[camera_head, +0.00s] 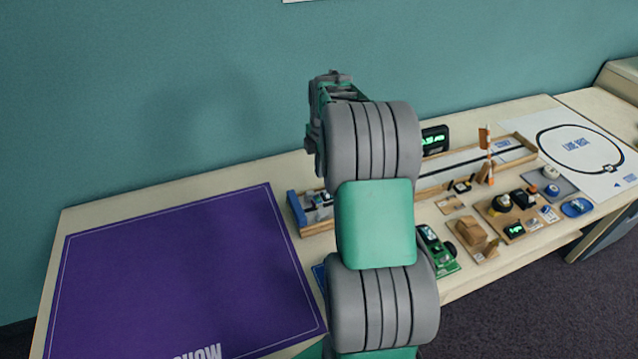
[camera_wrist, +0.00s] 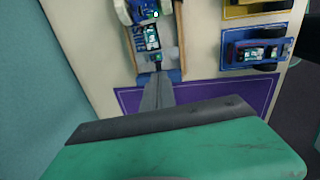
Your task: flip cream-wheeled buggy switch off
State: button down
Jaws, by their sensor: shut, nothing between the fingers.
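A blue buggy (camera_wrist: 143,9) with a pale, cream-looking wheel shows at the top edge of the wrist view, cut off by the frame. A small board with lit green parts (camera_wrist: 153,37) lies just below it, between wooden rails. My gripper (camera_wrist: 158,80) is shut and empty, its tips over the track's blue end (camera_wrist: 174,75). The buggy lies beyond the tips, apart from them. I cannot make out its switch.
A blue buggy with dark wheels (camera_wrist: 257,53) stands on a blue mat at right, with a yellow mat (camera_wrist: 240,11) beyond. A purple mat (camera_head: 175,270) covers the table's left. A green vehicle (camera_head: 434,245) and several small gadgets stand at right. The teal wall is close behind.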

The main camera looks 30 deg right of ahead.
jog(key=shift+s+r, duration=0.15)
jog(key=shift+r, duration=0.65)
jog(key=s+a+r+m+t, duration=0.1)
jog(key=s+a+r+m, duration=0.3)
jog(key=a, duration=0.4)
jog(key=s+a+r+m, duration=0.4)
jog(key=a, duration=0.4)
jog(key=s+a+f+m+t, duration=0.1)
jog(key=s+a+f+m, duration=0.1)
jog(key=s+a+m, duration=0.6)
jog(key=s, duration=0.3)
jog(key=shift+s+f, duration=0.15)
jog(key=shift+s, duration=0.05)
jog(key=shift+s+a, duration=0.1)
